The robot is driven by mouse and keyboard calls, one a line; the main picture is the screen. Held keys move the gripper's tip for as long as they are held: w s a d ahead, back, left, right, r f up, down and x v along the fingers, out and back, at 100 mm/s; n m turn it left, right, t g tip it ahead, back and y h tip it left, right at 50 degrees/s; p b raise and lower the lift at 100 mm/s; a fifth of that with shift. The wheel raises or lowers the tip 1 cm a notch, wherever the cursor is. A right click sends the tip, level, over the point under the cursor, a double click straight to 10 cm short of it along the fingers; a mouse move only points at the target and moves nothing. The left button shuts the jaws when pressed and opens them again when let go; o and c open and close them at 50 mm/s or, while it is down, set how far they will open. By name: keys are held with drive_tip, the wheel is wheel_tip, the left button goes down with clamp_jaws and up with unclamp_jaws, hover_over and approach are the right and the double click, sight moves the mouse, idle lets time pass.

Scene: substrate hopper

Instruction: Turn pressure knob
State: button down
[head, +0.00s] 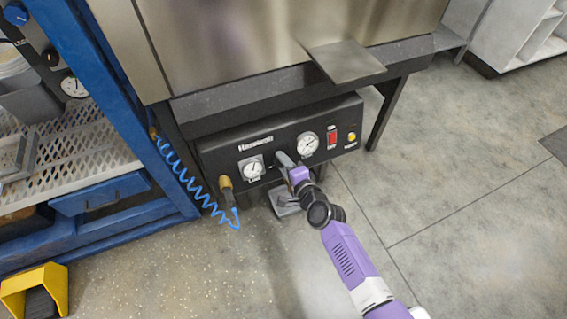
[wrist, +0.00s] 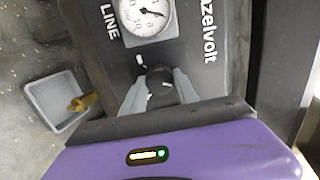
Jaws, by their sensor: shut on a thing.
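The black pressure knob (wrist: 158,80) is on the dark control panel (head: 215,153), beside the gauge marked LINE (wrist: 148,18). My gripper (wrist: 160,88) is shut on the knob, with one grey finger on each side of it. White marks show by the knob, but I cannot tell its exact setting. In the head view my gripper (head: 284,162) reaches the panel between the LINE gauge (head: 251,169) and a second gauge (head: 307,144), and hides the knob.
A red switch (head: 332,140) and a yellow button (head: 352,137) are on the panel's right. A brass fitting (head: 226,183) sticks out at its left. A blue coiled hose (head: 195,190) hangs beside a blue rack (head: 110,110). Floor at right is clear.

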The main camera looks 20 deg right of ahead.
drive_tip(key=shift+f, duration=0.1)
drive_tip(key=c, duration=0.9)
unclamp_jaws()
drive_tip(key=shift+c, duration=0.2)
drive_tip(key=p+v, duration=0.2)
drive_tip(key=v, duration=0.5)
drive_tip(key=shift+s+r, duration=0.25)
drive_tip(key=shift+s, duration=0.15)
drive_tip(key=shift+d, duration=0.1)
